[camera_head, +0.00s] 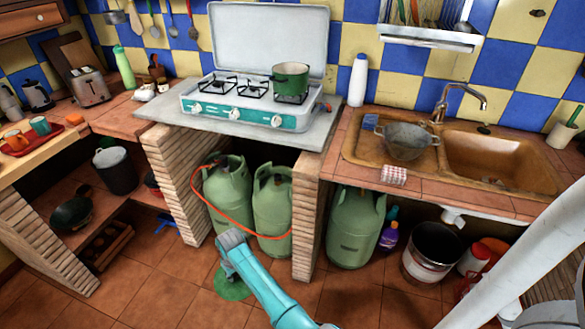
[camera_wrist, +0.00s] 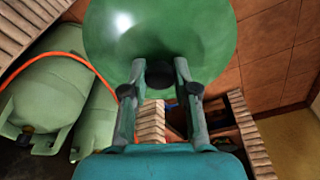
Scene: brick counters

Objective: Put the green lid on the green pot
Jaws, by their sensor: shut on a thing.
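The green lid (camera_head: 232,287) is low in front of the brick counters, partly hidden behind my gripper (camera_head: 228,268). In the wrist view the lid (camera_wrist: 160,28) fills the top middle, with its dark knob (camera_wrist: 160,75) between the fingertips. My gripper (camera_wrist: 160,70) is shut on that knob. The lid is well below the pot and apart from it.
Gas cylinders (camera_head: 228,186) with an orange hose stand under the stove counter. A brick pillar (camera_head: 305,215) is right of them. A white bottle (camera_head: 358,80) stands right of the stove, and a colander (camera_head: 408,140) sits by the sink. The stove's raised cover (camera_head: 268,38) is behind the burners.

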